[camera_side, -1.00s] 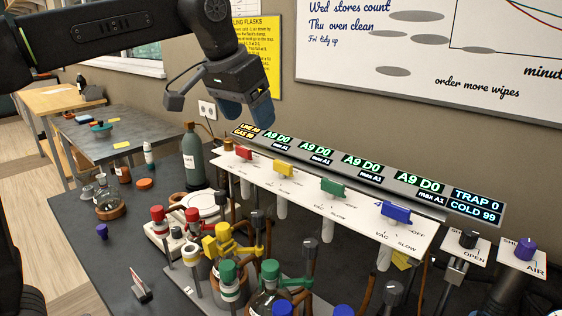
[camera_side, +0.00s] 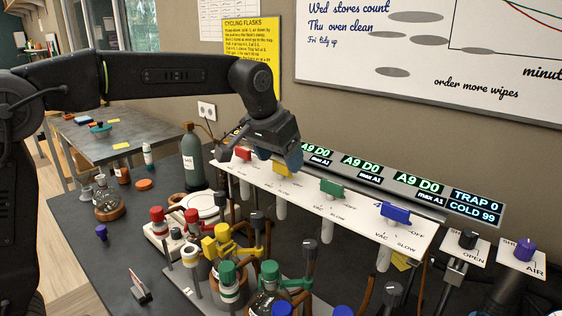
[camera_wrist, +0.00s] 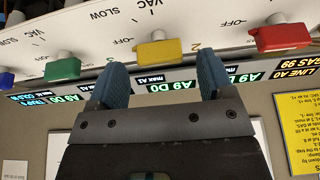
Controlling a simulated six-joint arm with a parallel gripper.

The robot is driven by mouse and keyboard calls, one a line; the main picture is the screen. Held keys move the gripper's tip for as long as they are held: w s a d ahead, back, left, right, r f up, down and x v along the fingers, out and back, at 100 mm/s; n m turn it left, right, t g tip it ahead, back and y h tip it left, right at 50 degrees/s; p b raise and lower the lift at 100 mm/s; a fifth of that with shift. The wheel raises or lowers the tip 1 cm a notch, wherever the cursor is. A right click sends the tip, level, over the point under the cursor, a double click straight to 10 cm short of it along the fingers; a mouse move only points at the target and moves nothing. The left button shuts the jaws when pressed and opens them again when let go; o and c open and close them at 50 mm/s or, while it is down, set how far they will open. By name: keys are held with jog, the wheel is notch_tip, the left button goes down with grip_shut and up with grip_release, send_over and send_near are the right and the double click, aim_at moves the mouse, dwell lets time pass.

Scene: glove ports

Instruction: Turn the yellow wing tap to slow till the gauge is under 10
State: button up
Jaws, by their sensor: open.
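The yellow wing tap (camera_side: 282,169) is second from the left on the white panel in the side view. In the wrist view the yellow tap (camera_wrist: 158,52) lies with its wing along the row, next to an OFF mark. My gripper (camera_side: 287,158) is just above and behind it, pointing down. In the wrist view my gripper (camera_wrist: 160,72) is open, with a finger on either side of the yellow tap's line and nothing between them. The wing looks clear of the fingertips. A display reading A9 D0 (camera_wrist: 168,87) shows between the fingers. Which display serves the yellow tap is not certain.
A red tap (camera_side: 243,153) sits left of the yellow one; green (camera_side: 333,187) and blue (camera_side: 396,214) taps sit right. The display strip (camera_side: 440,200) runs behind. Flasks and coloured-capped glassware crowd the bench in front, with a green bottle (camera_side: 193,160) at left.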

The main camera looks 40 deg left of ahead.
jog(key=shift+x, duration=0.85)
jog(key=c, duration=0.9)
